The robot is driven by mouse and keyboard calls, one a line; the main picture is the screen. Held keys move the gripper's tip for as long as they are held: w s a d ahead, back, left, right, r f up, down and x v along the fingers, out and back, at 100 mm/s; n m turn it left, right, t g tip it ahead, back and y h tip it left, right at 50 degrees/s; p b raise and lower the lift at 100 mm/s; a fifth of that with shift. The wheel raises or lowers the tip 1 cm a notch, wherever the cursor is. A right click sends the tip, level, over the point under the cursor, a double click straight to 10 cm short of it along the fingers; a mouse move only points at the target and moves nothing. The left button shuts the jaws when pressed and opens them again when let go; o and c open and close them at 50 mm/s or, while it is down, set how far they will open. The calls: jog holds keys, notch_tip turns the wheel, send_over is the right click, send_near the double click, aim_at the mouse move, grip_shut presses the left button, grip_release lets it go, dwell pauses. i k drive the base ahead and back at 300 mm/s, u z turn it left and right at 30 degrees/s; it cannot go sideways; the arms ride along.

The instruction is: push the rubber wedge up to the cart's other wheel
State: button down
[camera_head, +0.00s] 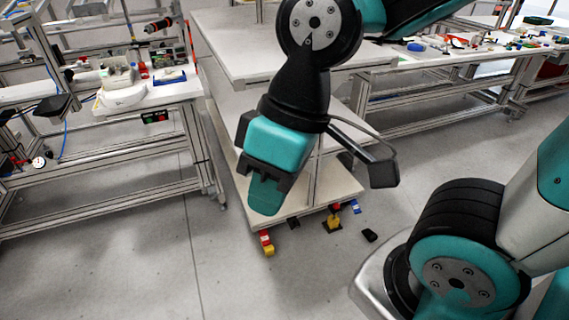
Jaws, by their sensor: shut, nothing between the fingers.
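The cart (325,193) is a white shelved unit in the middle, its lower deck close to the floor. A small black piece (370,235), likely the rubber wedge, lies on the floor just right of the cart's near right corner, apart from it. Small coloured parts show under the near edge: red, white and yellow (267,243) at the left, yellow and black (334,223) further right. My gripper (264,200) points down in front of the cart's lower deck, shut and empty, left of the black piece and appearing above the floor.
A workbench (110,100) with parts stands at the left, its frame (110,210) reaching near the floor. Another bench (440,55) runs behind at the right. Grey floor (240,290) is clear in front of the cart. My own arm and base fill the lower right.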

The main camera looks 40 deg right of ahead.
aim_at(371, 236)
jog(key=z, duration=1.65)
jog(key=k, duration=0.5)
jog(key=u, duration=0.7)
jog(key=i, duration=1.6)
jog(key=z, duration=0.75)
